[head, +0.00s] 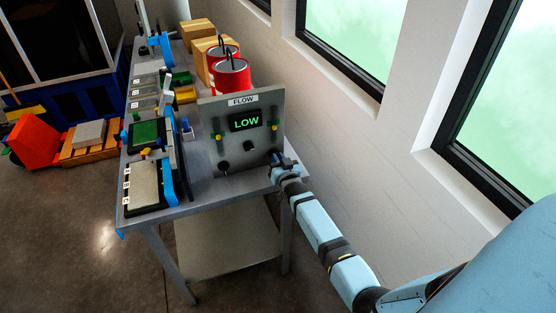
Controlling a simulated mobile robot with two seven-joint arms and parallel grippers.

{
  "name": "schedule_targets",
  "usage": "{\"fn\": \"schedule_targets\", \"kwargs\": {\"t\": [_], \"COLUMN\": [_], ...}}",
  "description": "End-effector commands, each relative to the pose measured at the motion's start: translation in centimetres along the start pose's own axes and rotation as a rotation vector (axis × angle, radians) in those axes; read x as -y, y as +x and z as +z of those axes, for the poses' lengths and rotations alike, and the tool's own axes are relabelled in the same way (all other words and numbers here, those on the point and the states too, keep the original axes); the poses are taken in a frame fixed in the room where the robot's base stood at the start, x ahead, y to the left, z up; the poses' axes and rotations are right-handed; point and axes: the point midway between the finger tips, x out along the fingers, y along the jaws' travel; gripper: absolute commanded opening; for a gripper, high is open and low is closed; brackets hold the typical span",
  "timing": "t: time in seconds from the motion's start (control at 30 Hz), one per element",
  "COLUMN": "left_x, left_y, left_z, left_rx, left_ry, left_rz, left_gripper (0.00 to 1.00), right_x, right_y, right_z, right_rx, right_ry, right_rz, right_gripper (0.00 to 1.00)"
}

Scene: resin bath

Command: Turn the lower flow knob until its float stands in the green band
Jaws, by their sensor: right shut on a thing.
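The grey flow panel (207,115) stands upright on the bench with a FLOW label and a display (246,121) reading LOW in green. A gauge (217,137) with green and yellow marks is on its left and another (274,126) on its right; the floats are too small to read against the bands. Dark knobs show at the middle (249,146) and lower left (224,166). My right gripper (277,162) is at the panel's lower right corner, shut on the lower flow knob, which it hides. My left gripper is out of view.
Two red cans (231,78) and wooden boxes (197,31) stand behind the panel. Trays and blue fixtures (168,180) line the bench's left side. A wall with windows (352,45) runs close along the right. The floor in front is clear.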

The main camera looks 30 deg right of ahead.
Motion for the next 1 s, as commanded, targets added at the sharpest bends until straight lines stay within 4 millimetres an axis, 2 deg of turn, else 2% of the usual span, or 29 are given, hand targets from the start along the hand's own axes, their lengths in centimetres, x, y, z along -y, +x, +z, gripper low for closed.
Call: {"fn": "schedule_targets", "kwargs": {"t": [0.33,0.37,0.43,0.47,0.77,0.87,1.0], "left_x": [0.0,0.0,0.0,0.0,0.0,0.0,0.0], "left_y": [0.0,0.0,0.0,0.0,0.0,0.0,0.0], "left_z": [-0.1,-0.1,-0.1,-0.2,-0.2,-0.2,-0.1], "left_rx": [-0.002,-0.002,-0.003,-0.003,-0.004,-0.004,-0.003], "left_ry": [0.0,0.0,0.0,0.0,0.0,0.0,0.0], "left_rz": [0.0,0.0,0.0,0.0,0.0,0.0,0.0], "left_gripper": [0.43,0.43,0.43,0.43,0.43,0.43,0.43], "right_x": [0.0,0.0,0.0,0.0,0.0,0.0,0.0], "right_y": [0.0,0.0,0.0,0.0,-0.2,-1.2,-3.9], "right_z": [0.0,0.0,0.0,0.0,0.1,0.2,0.2], "right_rx": [0.0,0.0,0.0,0.0,0.0,0.002,0.003], "right_ry": [-0.001,-0.001,-0.001,-0.001,-0.001,-0.001,-0.001], "right_rz": [0.0,0.0,0.0,0.0,0.0,0.0,0.0], "right_gripper": [0.0,0.2,0.36,0.39,0.39,0.39,0.39]}}
